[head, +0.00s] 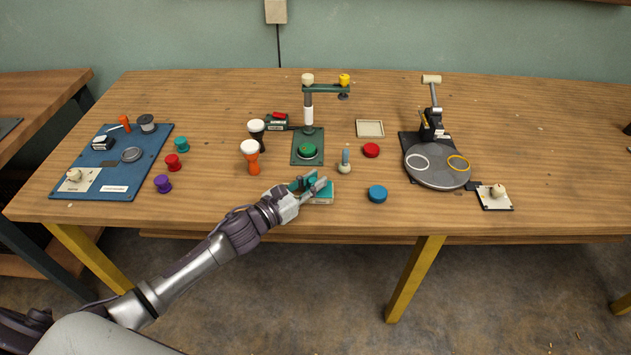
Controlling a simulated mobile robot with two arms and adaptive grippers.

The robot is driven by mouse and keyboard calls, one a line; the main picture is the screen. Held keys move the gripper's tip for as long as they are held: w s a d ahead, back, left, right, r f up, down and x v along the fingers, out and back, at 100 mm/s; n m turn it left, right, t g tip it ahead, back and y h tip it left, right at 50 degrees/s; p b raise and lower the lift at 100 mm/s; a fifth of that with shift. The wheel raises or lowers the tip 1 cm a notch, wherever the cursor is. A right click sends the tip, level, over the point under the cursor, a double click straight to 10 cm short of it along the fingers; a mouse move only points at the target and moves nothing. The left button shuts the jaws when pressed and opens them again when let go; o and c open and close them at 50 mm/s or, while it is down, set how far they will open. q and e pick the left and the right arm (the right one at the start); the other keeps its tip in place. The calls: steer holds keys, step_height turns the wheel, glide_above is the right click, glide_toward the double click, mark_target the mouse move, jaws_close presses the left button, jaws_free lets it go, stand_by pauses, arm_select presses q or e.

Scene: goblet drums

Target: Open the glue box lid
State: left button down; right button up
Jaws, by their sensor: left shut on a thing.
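A small box with a teal top and pale sides (322,199), which I take to be the glue box, sits near the front edge of the table. My left gripper (312,186) reaches in from the left and is shut on the teal lid. The fingers cover much of the box's left side, so I cannot tell whether the lid is raised. My right gripper is not in view.
Two small goblet drums, one orange (251,157) and one dark (257,133), stand left of the gripper. A green press stand (308,150) is behind it. A blue disc (377,194) lies to the right. A round grey turntable (437,168) is farther right. The front centre-right is mostly clear.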

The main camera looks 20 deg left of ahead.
arm_select(q)
steer(key=a, duration=0.1)
steer(key=s+a+b, duration=0.1)
steer(key=a, duration=0.3)
steer(key=shift+s+a, duration=0.2)
steer(key=shift+s, duration=0.15)
steer(key=c, duration=1)
jaws_free()
steer(key=v, duration=1.2)
